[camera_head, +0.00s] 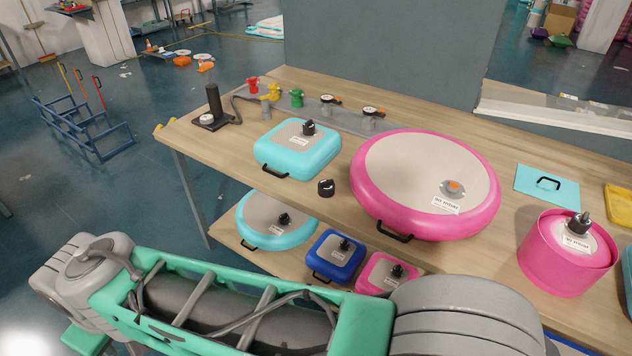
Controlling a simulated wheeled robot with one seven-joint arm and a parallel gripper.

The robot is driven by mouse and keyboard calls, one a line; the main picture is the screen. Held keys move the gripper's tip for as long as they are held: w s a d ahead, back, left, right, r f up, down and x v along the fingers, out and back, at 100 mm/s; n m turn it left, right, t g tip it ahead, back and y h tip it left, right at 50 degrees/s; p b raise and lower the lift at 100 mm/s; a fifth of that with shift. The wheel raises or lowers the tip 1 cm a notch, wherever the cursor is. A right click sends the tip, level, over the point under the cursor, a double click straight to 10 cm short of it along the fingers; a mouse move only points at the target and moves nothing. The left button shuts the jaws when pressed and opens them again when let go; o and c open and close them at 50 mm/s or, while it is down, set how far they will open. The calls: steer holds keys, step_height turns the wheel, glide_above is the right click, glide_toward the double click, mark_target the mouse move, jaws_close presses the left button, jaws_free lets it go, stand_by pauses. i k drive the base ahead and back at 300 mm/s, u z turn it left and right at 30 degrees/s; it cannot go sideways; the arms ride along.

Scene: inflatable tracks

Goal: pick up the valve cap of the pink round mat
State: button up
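The large pink round mat (425,168) lies on the wooden table, with a beige top and a black handle at its front. Its grey valve (453,188) shows an orange centre and has no cap on it. A loose black valve cap (326,187) stands on the bare table just left of the pink mat, apart from it, in front of the turquoise square mat (300,148). My green and grey arm crosses the bottom of the view. My gripper is not in view.
The table (245,164) also bears a black pump (213,113), red, yellow and green fittings on a grey strip, and a pink cylinder (565,255) at right. A grey panel (385,50) rises behind. Smaller mats lie on the lower shelf. The table around the cap is clear.

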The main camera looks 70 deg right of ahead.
mark_target(325, 187)
steer(key=z, duration=0.55)
steer(key=i, duration=0.8)
steer(key=z, duration=1.35)
steer(key=i, duration=0.45)
steer(key=z, duration=0.4)
